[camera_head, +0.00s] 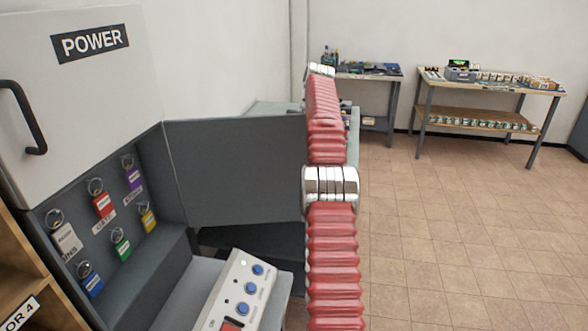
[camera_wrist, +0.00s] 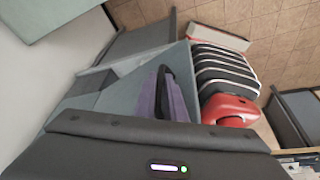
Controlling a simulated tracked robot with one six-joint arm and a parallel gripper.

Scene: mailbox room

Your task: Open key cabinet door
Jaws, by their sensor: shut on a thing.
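The grey key cabinet stands at the left in the head view. Its door (camera_head: 240,170) is swung wide open, standing out to the right of the compartment. Inside, several tagged keys hang on the dark back panel (camera_head: 150,190). My red ribbed arm reaches past the door's outer end, and my gripper is hidden there in the head view. In the wrist view, my gripper (camera_wrist: 170,102) is shut on the black door handle (camera_wrist: 161,82), against a grey-green panel. The exact contact is partly hidden.
A closed POWER door (camera_head: 88,90) with a black handle (camera_head: 24,118) is above the keys. A control box (camera_head: 240,290) with blue buttons sits below. Two worktables (camera_head: 490,85) (camera_head: 367,77) stand at the back. The tiled floor (camera_head: 450,220) at right is clear.

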